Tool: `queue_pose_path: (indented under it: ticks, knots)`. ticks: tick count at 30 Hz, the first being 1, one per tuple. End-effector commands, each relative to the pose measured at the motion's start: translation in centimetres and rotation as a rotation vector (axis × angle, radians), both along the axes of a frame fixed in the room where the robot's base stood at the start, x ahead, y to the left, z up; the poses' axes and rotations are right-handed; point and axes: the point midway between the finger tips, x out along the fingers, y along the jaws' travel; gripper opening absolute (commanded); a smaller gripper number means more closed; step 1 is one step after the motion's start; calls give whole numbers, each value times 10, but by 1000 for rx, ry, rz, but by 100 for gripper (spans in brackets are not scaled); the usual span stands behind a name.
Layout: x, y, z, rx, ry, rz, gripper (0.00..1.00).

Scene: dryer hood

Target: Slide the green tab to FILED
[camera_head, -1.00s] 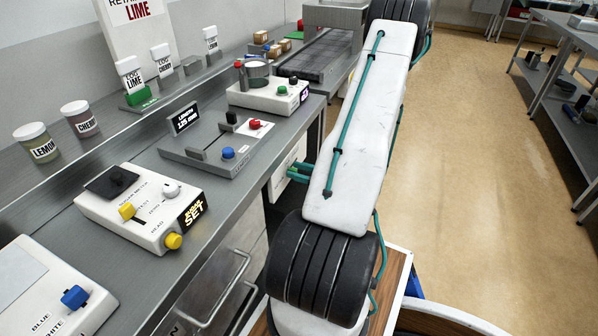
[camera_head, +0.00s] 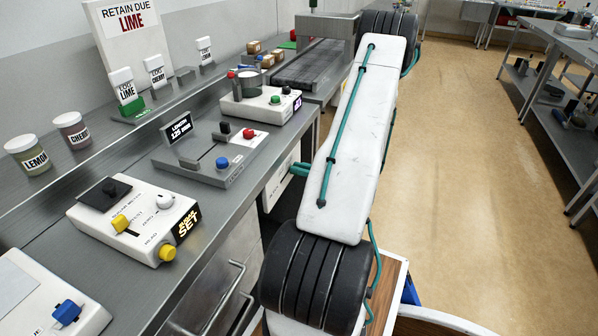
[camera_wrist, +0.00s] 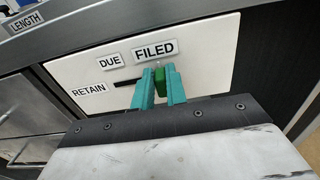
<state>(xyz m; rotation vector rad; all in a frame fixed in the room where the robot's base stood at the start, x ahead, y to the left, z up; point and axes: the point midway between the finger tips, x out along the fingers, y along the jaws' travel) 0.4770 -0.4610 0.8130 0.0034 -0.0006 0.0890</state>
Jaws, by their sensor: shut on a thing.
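The green tab (camera_wrist: 160,78) stands in a dark slot (camera_wrist: 128,83) on a white panel (camera_wrist: 205,60) in the wrist view. It is just below the FILED label (camera_wrist: 155,50), to the right of the DUE label (camera_wrist: 110,62) and the RETAIN label (camera_wrist: 89,89). My gripper (camera_wrist: 158,80) has teal fingers on either side of the tab and is shut on it. The fingers hide part of the tab and slot. In the head view the panel (camera_head: 277,187) shows in part below the bench edge, with my gripper's teal fingers (camera_head: 300,169) at it.
The bench (camera_head: 150,250) above carries switch boxes, a length gauge (camera_head: 212,155), labelled jars and a RETAIN DUE LIME sign (camera_head: 127,22). A drawer handle (camera_head: 215,300) juts out below its front edge. Open floor (camera_head: 450,180) lies to the right.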

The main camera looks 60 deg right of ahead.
Motion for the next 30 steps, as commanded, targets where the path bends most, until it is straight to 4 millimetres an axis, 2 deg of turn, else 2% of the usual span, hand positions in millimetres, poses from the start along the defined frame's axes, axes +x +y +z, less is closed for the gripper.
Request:
queue_pose_path:
  ticks: [1, 2, 4, 14, 17, 24, 30]
  knots:
    - [0, -4, 1, -7, 0, -7, 0]
    - [0, -4, 1, -7, 0, -7, 17]
    - [0, -4, 1, -7, 1, -7, 36]
    - [-3, -3, 1, -5, 1, -6, 36]
    - [-14, -5, 1, -5, 1, -9, 36]
    - [-55, -8, 1, -5, 0, -10, 36]
    - [-75, -10, 1, -5, 1, -7, 36]
